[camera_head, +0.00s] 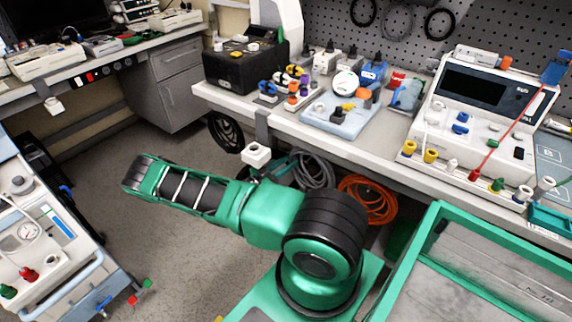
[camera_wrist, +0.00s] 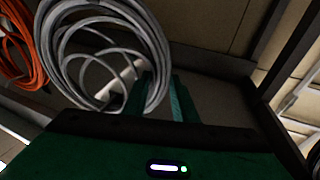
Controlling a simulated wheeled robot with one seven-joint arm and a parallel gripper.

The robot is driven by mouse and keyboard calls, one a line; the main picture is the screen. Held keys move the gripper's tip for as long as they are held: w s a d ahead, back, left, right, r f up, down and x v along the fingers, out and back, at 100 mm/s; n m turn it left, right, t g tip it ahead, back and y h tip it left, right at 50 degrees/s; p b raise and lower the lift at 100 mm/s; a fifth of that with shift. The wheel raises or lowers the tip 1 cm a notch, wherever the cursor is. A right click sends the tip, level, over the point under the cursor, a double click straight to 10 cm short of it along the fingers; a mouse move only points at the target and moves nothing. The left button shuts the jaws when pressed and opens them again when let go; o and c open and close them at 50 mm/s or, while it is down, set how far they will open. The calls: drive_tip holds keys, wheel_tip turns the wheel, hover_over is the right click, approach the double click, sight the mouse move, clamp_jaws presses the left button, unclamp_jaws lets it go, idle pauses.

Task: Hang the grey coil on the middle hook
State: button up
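The grey coil (camera_head: 315,170) is below the front edge of the workbench, between a black coil (camera_head: 225,132) and an orange coil (camera_head: 368,200). In the wrist view the grey coil (camera_wrist: 110,50) is large at upper left. My gripper's two green fingers (camera_wrist: 166,100) stand apart, with a dark gap between them. The coil's right side overlaps the left finger; I cannot tell whether they touch. In the head view my gripper is mostly hidden behind my arm. The middle hook cannot be made out, nor what holds the grey coil up.
The workbench (camera_head: 345,148) above the coils carries several devices. The orange coil also shows in the wrist view (camera_wrist: 22,50). A pump cart (camera_head: 50,235) stands at left. A green-framed tray (camera_head: 440,225) is at right. Open floor (camera_head: 170,255) lies left of my arm.

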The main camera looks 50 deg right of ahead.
drive_tip(key=shift+o, duration=1.3)
drive_tip(key=v, duration=1.1)
drive_tip(key=shift+f, duration=0.1)
